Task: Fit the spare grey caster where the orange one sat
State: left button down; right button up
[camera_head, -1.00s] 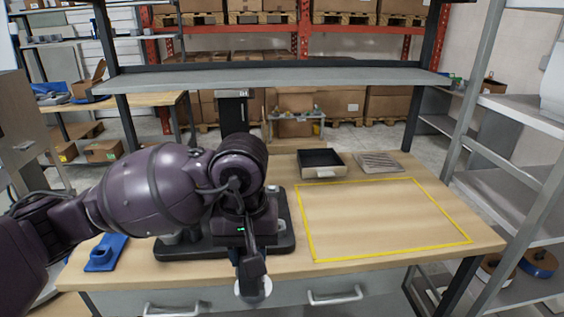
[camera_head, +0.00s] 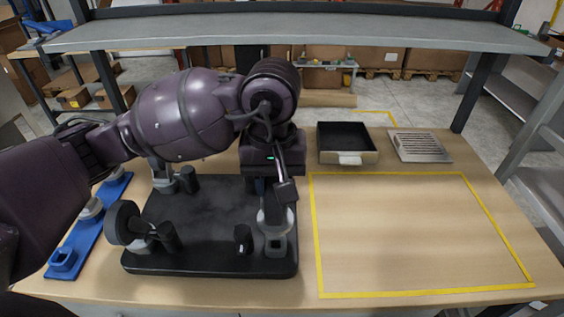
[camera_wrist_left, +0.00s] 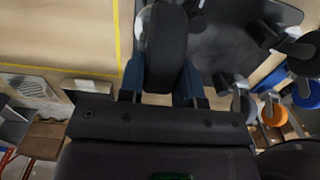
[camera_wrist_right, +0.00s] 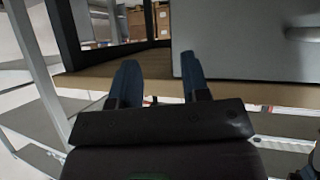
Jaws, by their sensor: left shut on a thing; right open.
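My left gripper (camera_head: 272,190) is shut on a dark-wheeled caster; its wheel (camera_wrist_left: 166,45) sits between the fingers in the left wrist view. Below it in the head view, a pale grey fork-like part shows at the front right corner of the black base plate (camera_head: 205,215). A grey socket (camera_head: 276,245) with a dark square hole is at that corner; I cannot tell whether the caster touches it. An orange wheel (camera_wrist_left: 275,114) shows in the left wrist view; my arm may hide it in the head view. My right gripper (camera_wrist_right: 158,85) is open and empty, near the bench front.
A dark-wheeled caster (camera_head: 123,222) stands at the plate's front left. A blue rack (camera_head: 88,232) lies left, its front holder empty. A black tray (camera_head: 345,143) and a slotted grey panel (camera_head: 420,146) lie behind the clear, yellow-outlined area (camera_head: 415,230). A shelf (camera_head: 300,37) spans above.

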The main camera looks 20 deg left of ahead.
pick_arm(q)
jog(key=shift+s+f, duration=0.15)
jog(key=shift+f, duration=1.3)
pick_arm(e)
jog(key=shift+s+f, duration=0.15)
pick_arm(q)
jog(key=shift+b, duration=0.45)
pick_arm(e)
jog(key=shift+s+f, duration=0.4)
jog(key=shift+f, duration=0.15)
jog(key=shift+w+r, duration=0.15)
jog(key=shift+w, duration=0.35)
pick_arm(q)
jog(key=shift+f, duration=0.1)
pick_arm(e)
jog(key=shift+s, duration=0.1)
